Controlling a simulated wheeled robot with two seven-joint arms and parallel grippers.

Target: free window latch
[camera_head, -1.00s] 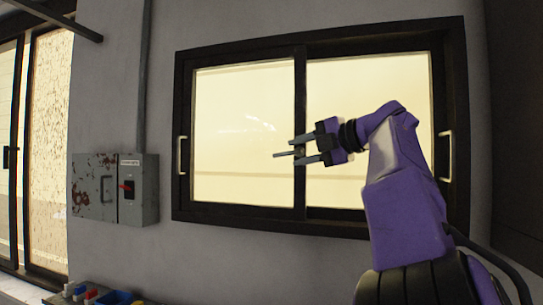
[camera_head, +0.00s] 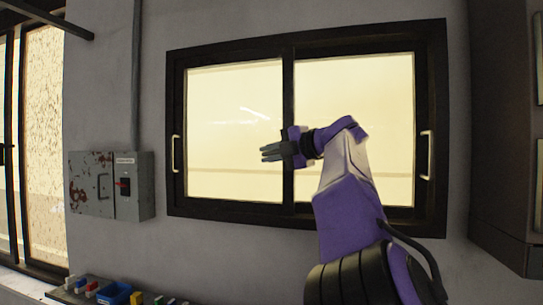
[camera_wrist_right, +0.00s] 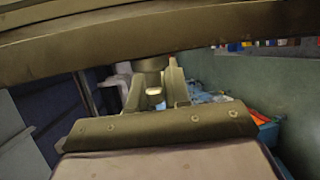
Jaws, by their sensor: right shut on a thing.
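The window (camera_head: 235,130) is a dark-framed two-pane slider with a dark middle upright (camera_head: 288,80). My right gripper (camera_head: 272,152) is at this upright, about halfway up, with its fingers pointing left and close together. In the right wrist view the fingers (camera_wrist_right: 156,92) are around a short dark round piece (camera_wrist_right: 152,66), which appears to be the window latch. A dark bar runs across the top of that view just beyond it. The gripper hides most of the latch in the head view. My left gripper is not in view.
Pale handles stand at the window's left (camera_head: 176,153) and right (camera_head: 426,155) sides. A grey electrical box (camera_head: 133,187) with a red switch hangs left of the window. Below are a blue bin (camera_head: 116,293) and small coloured items. A tall dark cabinet (camera_head: 505,130) stands at right.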

